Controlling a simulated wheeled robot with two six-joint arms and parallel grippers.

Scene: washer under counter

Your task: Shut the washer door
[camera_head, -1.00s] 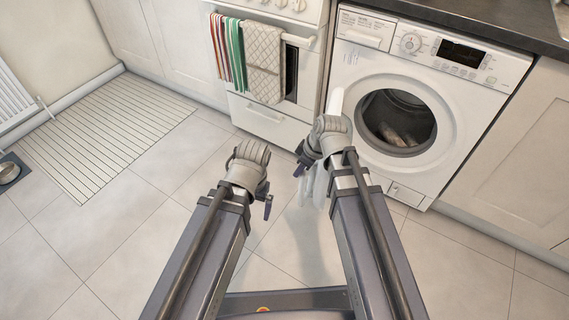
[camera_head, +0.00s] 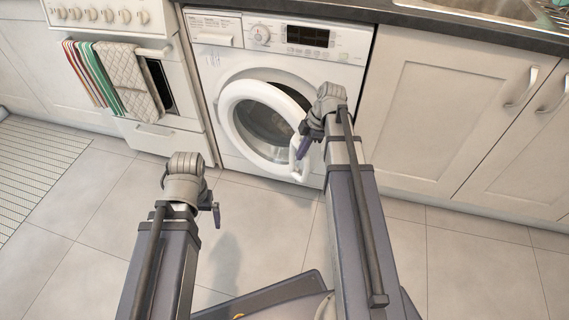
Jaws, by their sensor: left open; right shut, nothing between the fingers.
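The white washer (camera_head: 336,80) stands under the counter, its round door (camera_head: 228,121) hinged at the left. The door covers most of the drum opening and looks slightly ajar, its right side standing out from the front. The door's handle (camera_head: 295,155) is at its lower right edge. My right gripper (camera_head: 303,142) is shut and empty at the right edge of the door, by the handle; whether it touches cannot be told. My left gripper (camera_head: 214,205) is open and empty, low in front of the washer and left of the door, its fingers partly hidden by its wrist.
A white oven (camera_head: 156,140) with towels (camera_head: 130,75) on its rail stands left of the washer. Cream cabinets (camera_head: 440,110) are at the right under a dark counter (camera_head: 460,22). The tiled floor (camera_head: 255,230) in front is clear; a striped mat (camera_head: 40,160) lies far left.

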